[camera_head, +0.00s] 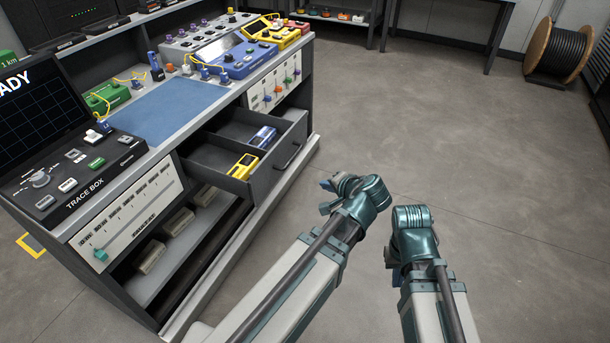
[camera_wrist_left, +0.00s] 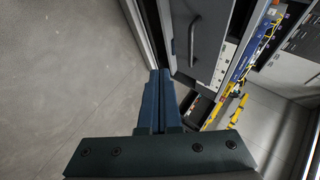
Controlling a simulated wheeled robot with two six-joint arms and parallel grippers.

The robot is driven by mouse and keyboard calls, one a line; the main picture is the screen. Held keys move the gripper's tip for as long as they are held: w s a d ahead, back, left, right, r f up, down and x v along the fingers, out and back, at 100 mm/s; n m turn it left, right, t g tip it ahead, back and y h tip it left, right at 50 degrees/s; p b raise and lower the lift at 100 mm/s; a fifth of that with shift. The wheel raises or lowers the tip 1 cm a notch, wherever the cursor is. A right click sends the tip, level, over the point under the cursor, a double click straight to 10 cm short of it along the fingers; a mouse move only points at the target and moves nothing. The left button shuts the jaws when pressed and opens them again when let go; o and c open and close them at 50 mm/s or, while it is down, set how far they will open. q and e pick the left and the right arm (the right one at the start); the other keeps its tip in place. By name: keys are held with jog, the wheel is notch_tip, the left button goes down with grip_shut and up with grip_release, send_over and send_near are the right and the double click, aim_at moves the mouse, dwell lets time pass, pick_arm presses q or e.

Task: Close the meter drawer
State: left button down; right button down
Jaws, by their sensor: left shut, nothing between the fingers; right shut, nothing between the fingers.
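The meter drawer (camera_head: 280,167) stands pulled out from the bench, its grey front panel and bar handle facing right. A yellow meter (camera_head: 243,166) and a blue meter (camera_head: 263,137) lie in separate compartments. My left gripper (camera_head: 327,186) is shut and empty, to the right of the drawer front and apart from it in the head view. In the left wrist view the shut blue fingers (camera_wrist_left: 157,74) point toward the bench, with the drawer front (camera_wrist_left: 207,30) and its handle beyond them. My right gripper (camera_head: 389,258) is mostly hidden behind its wrist, away from the drawer.
The bench carries a blue mat (camera_head: 165,108), a trace box (camera_head: 70,180) and several instruments. A cable spool (camera_head: 558,50) stands far off at upper right. The floor right of the drawer is clear.

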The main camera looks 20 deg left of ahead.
pick_arm(q)
jog(key=w+a+f+m+t+y+b, duration=0.2)
jog(key=w+t+b, duration=0.3)
jog(key=w+b, duration=0.3)
jog(key=f+m+b, duration=0.1)
jog(key=b, duration=0.2)
jog(key=shift+f+m+t+y, duration=0.25)
jog(key=shift+m+t+y, duration=0.05)
jog(key=shift+t+y, duration=0.1)
jog(key=shift+w+a, duration=0.15)
jog(key=shift+a, duration=0.05)
jog(key=s+a+b+x, duration=0.1)
jog(key=x, duration=0.5)
jog(key=s+a+b+x, duration=0.1)
jog(key=x, duration=0.5)
jog(key=shift+w+a+f, duration=0.2)
jog(key=shift+a+f, duration=0.05)
jog(key=shift+f, duration=0.05)
